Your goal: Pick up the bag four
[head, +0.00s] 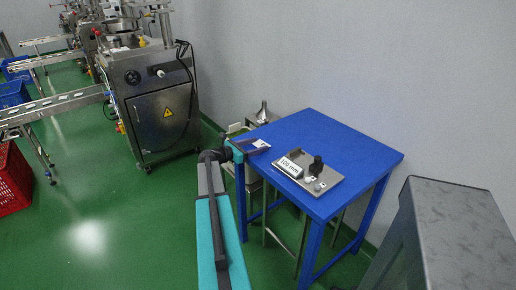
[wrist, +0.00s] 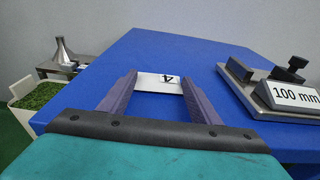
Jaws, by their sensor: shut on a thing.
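Bag four (wrist: 158,83) is a small flat white packet with a black "4" on it, which appears upside down in the wrist view. It sits between the two dark grey fingers of my gripper (wrist: 160,92), touching them at both sides. My gripper is shut on it, over the left part of the blue table (wrist: 215,62). In the head view my gripper (head: 254,147) is at the table's left edge with the white bag (head: 261,144) at its tips. I cannot tell whether the bag still touches the tabletop.
A metal fixture (head: 318,185) labelled "100 mm" stands on the table, right of my gripper. A metal funnel (wrist: 64,52) and a bin of green leaves (wrist: 37,95) are beyond the table's left edge. A steel machine (head: 160,105) stands at left. A grey cabinet (head: 450,235) is at right.

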